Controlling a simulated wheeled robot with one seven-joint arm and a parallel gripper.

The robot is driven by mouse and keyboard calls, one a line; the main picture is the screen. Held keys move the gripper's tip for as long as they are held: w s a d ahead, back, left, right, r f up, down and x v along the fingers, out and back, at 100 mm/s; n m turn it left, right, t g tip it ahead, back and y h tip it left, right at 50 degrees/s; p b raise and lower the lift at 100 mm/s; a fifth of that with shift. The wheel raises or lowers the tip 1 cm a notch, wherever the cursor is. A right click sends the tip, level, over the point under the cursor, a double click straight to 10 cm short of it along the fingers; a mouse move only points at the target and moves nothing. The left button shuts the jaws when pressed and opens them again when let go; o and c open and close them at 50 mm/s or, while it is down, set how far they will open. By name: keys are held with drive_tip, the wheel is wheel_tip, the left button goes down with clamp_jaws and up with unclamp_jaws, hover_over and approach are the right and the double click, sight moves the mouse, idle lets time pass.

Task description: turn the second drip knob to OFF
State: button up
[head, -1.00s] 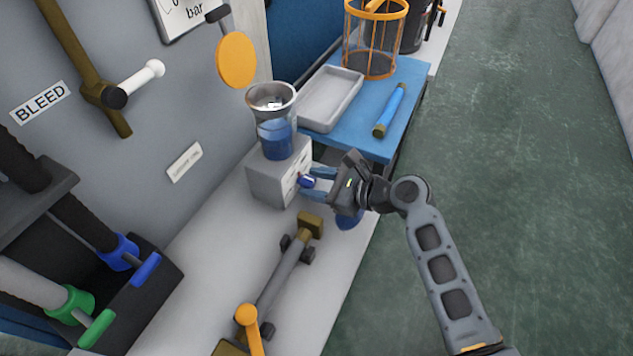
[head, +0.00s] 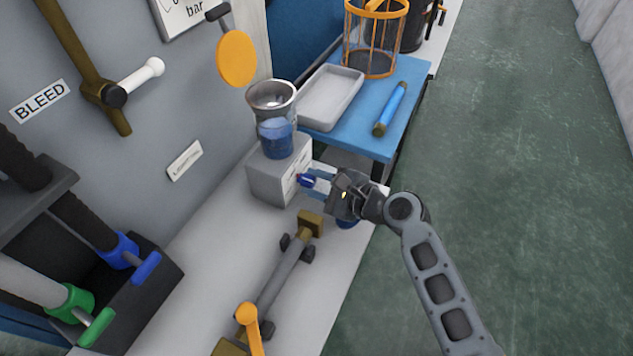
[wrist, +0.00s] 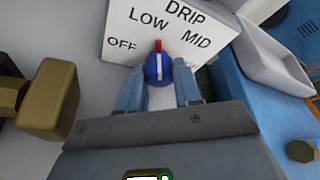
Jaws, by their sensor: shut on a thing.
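The drip knob (wrist: 158,68) is blue with a white line and a red tip, on the sloped white face of a pale box (head: 270,182). In the wrist view the red tip points up, between LOW and MID. OFF is at the left of the dial, and a label at the lower right is mostly hidden. My gripper (wrist: 160,90) has its blue fingers on either side of the knob and is shut on it. In the head view my gripper (head: 312,182) reaches the box from the right. Only one drip knob shows.
A clear vessel of blue liquid (head: 276,138) stands on the box. A grey tray (head: 330,98) and blue tube (head: 390,110) lie on the blue table (head: 345,130). A grey bar with brass ends (head: 275,275) lies in front. A blue object (head: 346,223) is partly hidden under my gripper.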

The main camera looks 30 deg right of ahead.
idle(0.3)
drive_tip(key=o, duration=1)
drive_tip(key=shift+o, duration=0.2)
drive_tip(key=shift+p+v, duration=0.3)
drive_tip(key=shift+v, duration=3.6)
